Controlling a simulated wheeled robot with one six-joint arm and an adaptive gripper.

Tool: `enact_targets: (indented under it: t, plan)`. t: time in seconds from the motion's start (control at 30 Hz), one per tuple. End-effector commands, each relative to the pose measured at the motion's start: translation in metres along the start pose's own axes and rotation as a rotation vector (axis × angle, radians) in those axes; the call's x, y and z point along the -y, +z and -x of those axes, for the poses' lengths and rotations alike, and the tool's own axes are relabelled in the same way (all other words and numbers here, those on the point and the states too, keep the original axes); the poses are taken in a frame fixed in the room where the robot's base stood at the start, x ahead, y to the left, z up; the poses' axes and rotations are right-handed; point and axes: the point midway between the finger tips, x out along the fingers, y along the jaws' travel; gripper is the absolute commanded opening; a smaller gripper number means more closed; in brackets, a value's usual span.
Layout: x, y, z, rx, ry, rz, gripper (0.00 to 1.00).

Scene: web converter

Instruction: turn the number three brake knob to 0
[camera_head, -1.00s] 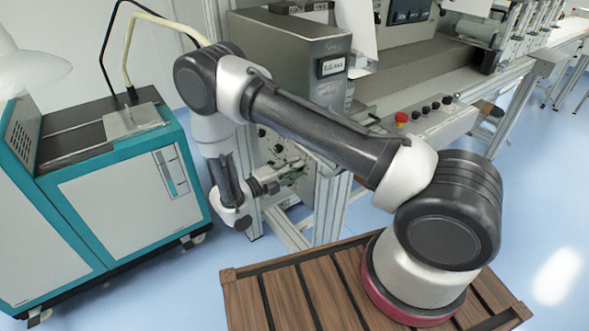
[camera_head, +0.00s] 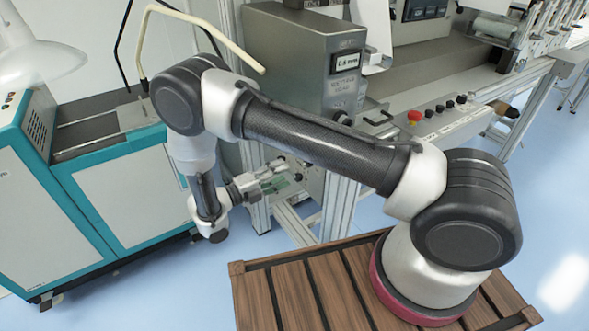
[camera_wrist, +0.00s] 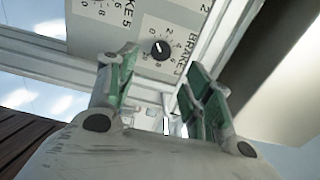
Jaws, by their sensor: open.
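In the wrist view, a small round black knob (camera_wrist: 160,49) with a white mark sits on a grey panel (camera_wrist: 150,72), with a printed number scale around it. The text beside it, rotated in the picture, appears to read BRAKE 3. My gripper (camera_wrist: 157,84) is open and empty, its two green-padded fingers apart. The knob shows between and beyond the fingertips, with no visible contact. In the head view my gripper (camera_head: 282,180) is small beside the machine's lower front, and this knob cannot be picked out there.
A machine housing with a display (camera_head: 346,62) stands above my gripper, with an aluminium frame post (camera_head: 340,207) close by. A red button (camera_head: 413,116) sits on a console at right. A teal-and-white cabinet (camera_head: 122,205) stands at left. Blue floor is open at right.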

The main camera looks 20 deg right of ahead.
Motion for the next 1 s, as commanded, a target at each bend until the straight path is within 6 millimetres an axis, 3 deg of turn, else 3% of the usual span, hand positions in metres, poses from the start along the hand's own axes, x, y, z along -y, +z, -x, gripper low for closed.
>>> enact_targets:
  t: [0.1,0.3,0.57,0.67,0.77,1.0]
  plan:
    - [0.000,0.000,0.017,0.001,0.000,-0.001,0.51]
    - [0.000,0.000,0.026,-0.001,0.000,0.000,0.51]
    - [0.000,0.000,0.024,-0.005,0.000,0.000,0.51]
    - [0.003,0.000,0.004,-0.035,-0.004,-0.010,0.51]
    - [0.003,0.000,-0.002,-0.031,-0.008,-0.186,0.51]
    - [0.003,0.000,-0.016,-0.015,-0.014,-0.923,0.51]
